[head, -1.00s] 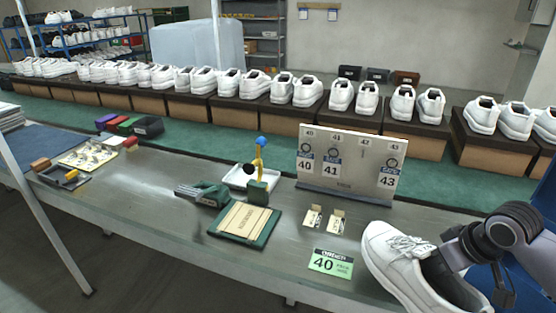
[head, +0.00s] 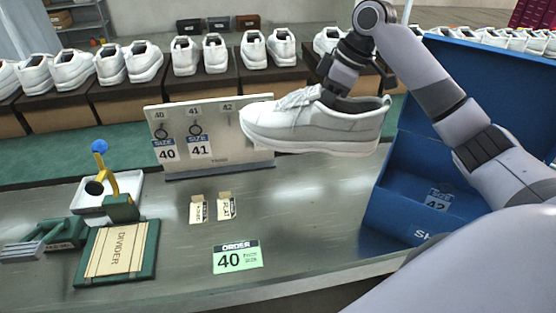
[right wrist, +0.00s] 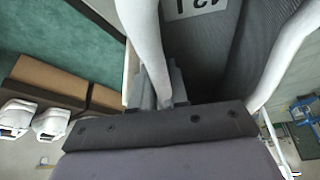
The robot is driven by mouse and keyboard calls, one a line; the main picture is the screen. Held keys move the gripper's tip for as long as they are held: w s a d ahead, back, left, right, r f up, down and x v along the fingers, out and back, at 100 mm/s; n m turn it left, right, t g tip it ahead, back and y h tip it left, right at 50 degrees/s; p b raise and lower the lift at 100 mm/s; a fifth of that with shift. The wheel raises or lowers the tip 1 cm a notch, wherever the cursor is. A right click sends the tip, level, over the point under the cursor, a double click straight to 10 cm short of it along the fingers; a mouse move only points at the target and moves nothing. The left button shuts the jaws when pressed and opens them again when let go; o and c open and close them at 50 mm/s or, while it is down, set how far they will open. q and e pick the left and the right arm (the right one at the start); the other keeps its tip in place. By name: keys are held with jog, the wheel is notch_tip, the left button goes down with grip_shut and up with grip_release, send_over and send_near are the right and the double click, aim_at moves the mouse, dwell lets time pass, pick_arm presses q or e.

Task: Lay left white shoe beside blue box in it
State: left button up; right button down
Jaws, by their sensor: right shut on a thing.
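The white shoe (head: 305,128) hangs in the air above the table in the head view, toe to the left, sole about level. My right gripper (head: 338,88) is shut on its collar near the heel. In the right wrist view the shoe wall (right wrist: 143,30) passes between the fingers (right wrist: 165,88), and a printed label shows inside. The blue box (head: 395,215) stands right of the shoe, open with its lid raised behind. It carries a size 42 label. My right arm hides part of the box and its inside. My left gripper is out of view.
A size board (head: 215,120) with hanging tags stands behind the shoe's toe. A green order card (head: 237,257) reads 40. Two small packets (head: 227,206), a divider stack (head: 118,252) and a white tray (head: 125,190) lie left. Table between card and box is clear.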

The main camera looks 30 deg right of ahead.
notch_tip(320, 180, down, 20)
jog(key=shift+r+b, duration=0.1)
jog(key=shift+b, duration=0.65)
jog(key=c, duration=1.1)
grip_release()
